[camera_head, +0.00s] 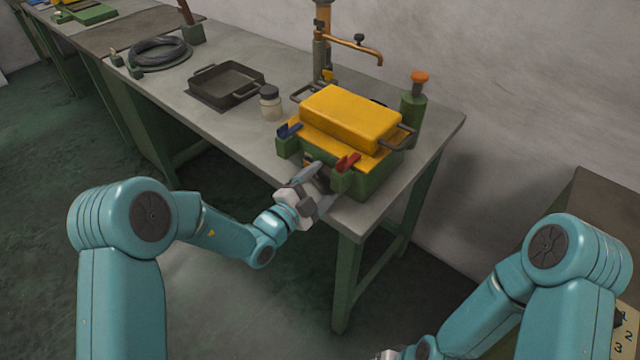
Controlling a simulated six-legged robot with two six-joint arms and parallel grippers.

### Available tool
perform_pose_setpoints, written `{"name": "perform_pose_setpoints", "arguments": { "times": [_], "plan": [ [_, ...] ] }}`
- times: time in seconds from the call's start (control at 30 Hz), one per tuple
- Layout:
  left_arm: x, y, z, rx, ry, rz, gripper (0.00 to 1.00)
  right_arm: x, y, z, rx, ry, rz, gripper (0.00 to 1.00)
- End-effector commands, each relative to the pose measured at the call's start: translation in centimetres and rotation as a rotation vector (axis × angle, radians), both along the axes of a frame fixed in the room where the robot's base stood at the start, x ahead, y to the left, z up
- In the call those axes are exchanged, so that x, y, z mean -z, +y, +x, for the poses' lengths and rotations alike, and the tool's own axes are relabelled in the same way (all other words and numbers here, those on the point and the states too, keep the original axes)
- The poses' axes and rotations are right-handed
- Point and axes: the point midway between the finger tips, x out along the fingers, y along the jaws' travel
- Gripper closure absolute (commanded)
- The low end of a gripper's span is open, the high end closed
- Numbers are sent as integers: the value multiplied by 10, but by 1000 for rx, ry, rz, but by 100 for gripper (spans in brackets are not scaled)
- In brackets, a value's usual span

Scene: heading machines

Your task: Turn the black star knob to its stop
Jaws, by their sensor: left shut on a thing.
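The green machine (363,186) with a yellow top cover (352,117) stands near the right end of the workbench. My left gripper (318,186) reaches its front face, between a blue lever and a red lever. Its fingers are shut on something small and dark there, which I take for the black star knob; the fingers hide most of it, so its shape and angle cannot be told. My right arm (505,297) runs down to the bottom edge, and its gripper fingers are out of view.
The blue lever (289,130) and red lever (347,162) stick out close to my left gripper. A jar (270,103), a dark tray (227,85) and a brass tap (352,42) are on the workbench (226,127). Floor is open in front.

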Motion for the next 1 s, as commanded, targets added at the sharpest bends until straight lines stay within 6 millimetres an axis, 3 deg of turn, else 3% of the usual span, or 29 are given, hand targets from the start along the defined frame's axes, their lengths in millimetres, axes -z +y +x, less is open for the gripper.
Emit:
{"name": "perform_pose_setpoints", "arguments": {
  "times": [0.1, 0.13, 0.2, 0.8, 1.0],
  "plan": [
    [0, 0, 0, 1, 2, -1, 55, 0, 0, 0, 0, 0, 0, 36],
    [0, 0, 0, 1, 2, -1, 18, 0, 0, 0, 0, 0, 0, 36],
    [0, 0, 0, 0, 2, -1, 0, 0, 0, 0, 0, 0, 0, 36],
    [3, -1, -1, 2, 16, -8, 0, 0, 0, 0, 0, 0, 0, 36],
    [2, -1, -1, 2, 117, -147, 0, -4, 0, 0, 0, 0, 0, 36]
  ]
}}
